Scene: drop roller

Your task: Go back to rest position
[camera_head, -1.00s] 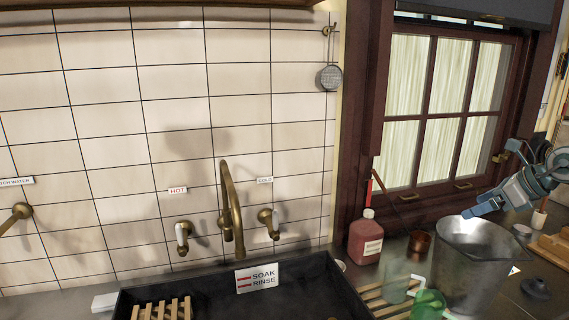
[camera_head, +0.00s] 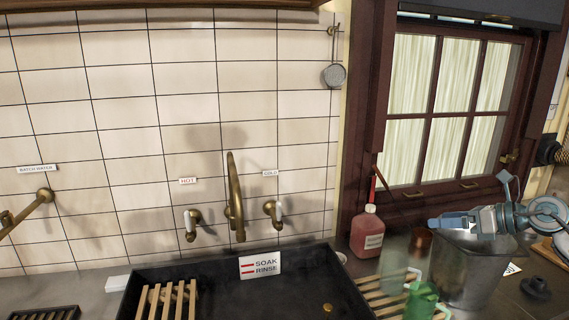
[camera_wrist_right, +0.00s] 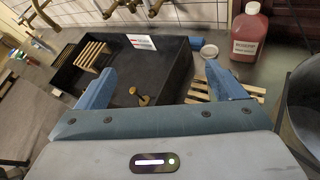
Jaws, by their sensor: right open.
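My right gripper (camera_head: 436,223) is open and empty. In the head view it hangs in the air at the right, above the rim of the metal bucket (camera_head: 462,270) and pointing left. In the right wrist view its two blue fingers (camera_wrist_right: 160,84) are spread wide, with the black sink behind them and nothing between them in its grip. My left gripper is not in view.
The black sink (camera_head: 215,268) holds a wooden rack (camera_head: 168,300); a brass tap (camera_head: 236,200) rises behind it. A red bottle (camera_head: 367,232), a clear glass (camera_head: 394,262) and a green container (camera_head: 421,301) stand left of the bucket. The window (camera_head: 450,110) is behind.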

